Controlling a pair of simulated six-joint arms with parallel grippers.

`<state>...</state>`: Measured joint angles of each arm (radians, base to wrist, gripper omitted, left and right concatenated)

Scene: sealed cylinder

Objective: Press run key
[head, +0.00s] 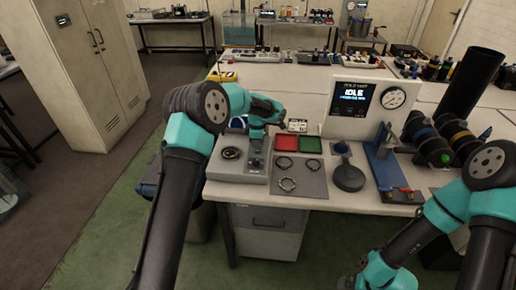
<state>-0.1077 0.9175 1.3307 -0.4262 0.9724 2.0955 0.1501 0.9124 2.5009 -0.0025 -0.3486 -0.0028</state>
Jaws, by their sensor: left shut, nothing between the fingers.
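A grey control box (239,170) sits at the table's front left edge in the head view. It has a round dark control (231,153) on its left; the run key itself is too small to make out. My left gripper (256,150) is shut and empty, pointing down over the right part of the box. It hides part of the box top, and I cannot tell if it touches a key. A display unit (352,97) behind reads "IDLE" and has a dial gauge (393,97).
Right of the box lie a red tray (286,142), a green tray (311,145) and a grey mat (300,180) with several rings. A dark round-based item (348,177) and a blue stand (383,167) are further right. A tall black cylinder (470,82) stands behind.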

